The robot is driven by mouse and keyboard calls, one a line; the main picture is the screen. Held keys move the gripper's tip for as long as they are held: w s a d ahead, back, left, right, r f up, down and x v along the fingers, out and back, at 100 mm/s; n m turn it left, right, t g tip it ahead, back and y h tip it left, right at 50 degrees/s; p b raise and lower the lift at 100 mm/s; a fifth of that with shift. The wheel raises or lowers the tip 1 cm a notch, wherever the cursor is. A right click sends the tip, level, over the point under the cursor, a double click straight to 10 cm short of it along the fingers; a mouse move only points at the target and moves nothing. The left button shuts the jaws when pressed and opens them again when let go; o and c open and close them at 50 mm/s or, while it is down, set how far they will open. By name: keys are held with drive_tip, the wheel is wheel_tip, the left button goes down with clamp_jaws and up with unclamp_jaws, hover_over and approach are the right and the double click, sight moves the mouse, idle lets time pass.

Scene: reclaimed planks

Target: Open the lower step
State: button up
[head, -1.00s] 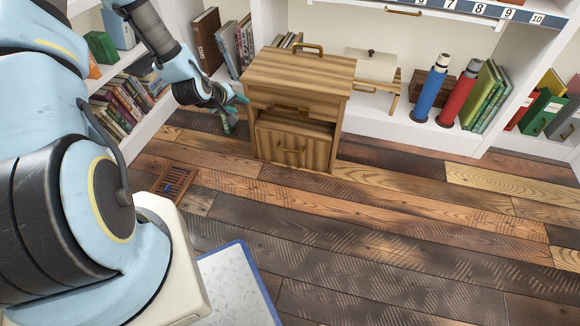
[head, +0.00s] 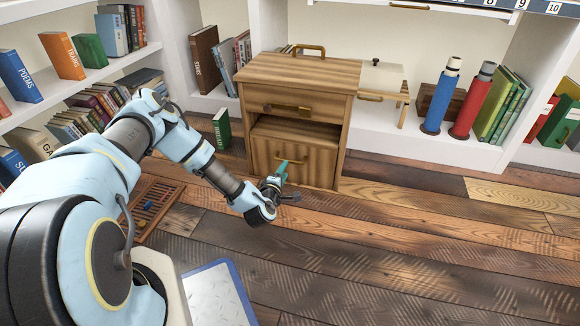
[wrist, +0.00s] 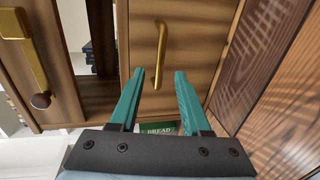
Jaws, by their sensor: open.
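A striped wooden cabinet (head: 300,75) stands on the floor with a handle on top. Its upper front has a brass handle (head: 291,107). Below a dark gap is the lower step's front panel (head: 318,168), with its own brass handle (head: 292,157); the panel looks closed. My gripper (head: 284,168), with teal fingers, is in front of the lower panel near that handle. In the wrist view my gripper (wrist: 159,74) is open and empty, and the lower handle (wrist: 160,52) lies just beyond and between the fingertips. I cannot tell if they touch.
A green book (head: 222,128) stands on the floor left of the cabinet. An abacus (head: 155,205) lies at left beside my base. Shelves with books flank the cabinet; a blue bottle (head: 440,95) and a red bottle (head: 472,102) stand at right. The plank floor (head: 420,230) in front is clear.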

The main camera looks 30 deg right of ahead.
sight(290, 162)
drive_tip(key=b+x, duration=0.3)
drive_tip(key=x, duration=0.5)
drive_tip(key=shift+d, duration=0.1)
clamp_jaws()
idle(1.2)
